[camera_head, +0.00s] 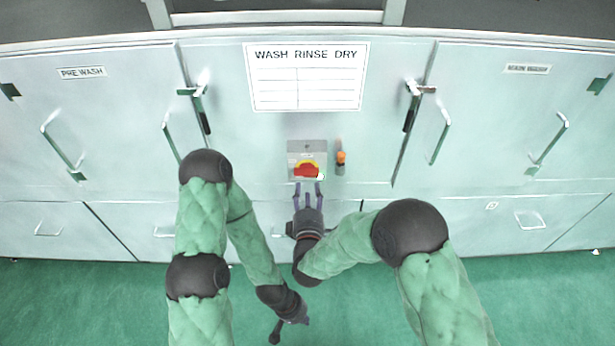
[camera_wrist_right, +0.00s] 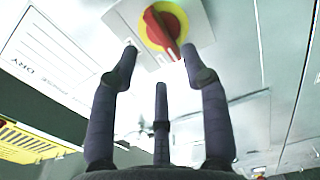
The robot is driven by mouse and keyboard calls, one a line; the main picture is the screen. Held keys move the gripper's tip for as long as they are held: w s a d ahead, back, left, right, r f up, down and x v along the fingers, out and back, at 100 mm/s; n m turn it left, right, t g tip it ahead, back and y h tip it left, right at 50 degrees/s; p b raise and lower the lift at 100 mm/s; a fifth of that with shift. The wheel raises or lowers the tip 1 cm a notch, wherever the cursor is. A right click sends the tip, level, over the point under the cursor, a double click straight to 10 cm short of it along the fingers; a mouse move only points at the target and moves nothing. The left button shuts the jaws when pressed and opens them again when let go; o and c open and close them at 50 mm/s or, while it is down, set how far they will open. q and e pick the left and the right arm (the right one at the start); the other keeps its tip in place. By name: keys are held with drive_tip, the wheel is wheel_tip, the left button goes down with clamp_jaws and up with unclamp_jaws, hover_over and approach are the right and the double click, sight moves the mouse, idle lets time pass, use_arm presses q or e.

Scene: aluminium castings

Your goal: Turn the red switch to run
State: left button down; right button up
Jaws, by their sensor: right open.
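The red switch (camera_head: 306,170) sits on a yellow disc on a grey box on the front of the pale machine. In the right wrist view the red switch (camera_wrist_right: 162,30) is a ridged knob on its yellow round plate, slightly slanted. My right gripper (camera_head: 308,188) is just below the switch in the head view, its fingers pointing up at it. In the wrist view the right gripper's fingers (camera_wrist_right: 160,65) are spread open and empty, apart from the knob. My left gripper (camera_head: 275,335) hangs low over the green floor, far from the switch; its finger state is unclear.
A small orange-topped control (camera_head: 341,158) stands close to the right of the switch box. A "WASH RINSE DRY" sign (camera_head: 306,77) is above. Door latches (camera_head: 198,92) and handles (camera_head: 440,137) protrude on both sides. The green floor (camera_head: 80,295) is clear at left.

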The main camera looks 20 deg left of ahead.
sight(307, 175)
drive_tip(key=b+x, duration=0.1)
drive_tip(key=x, duration=0.6)
drive_tip(key=shift+f, duration=0.1)
drive_tip(key=shift+c, duration=0.2)
clamp_jaws()
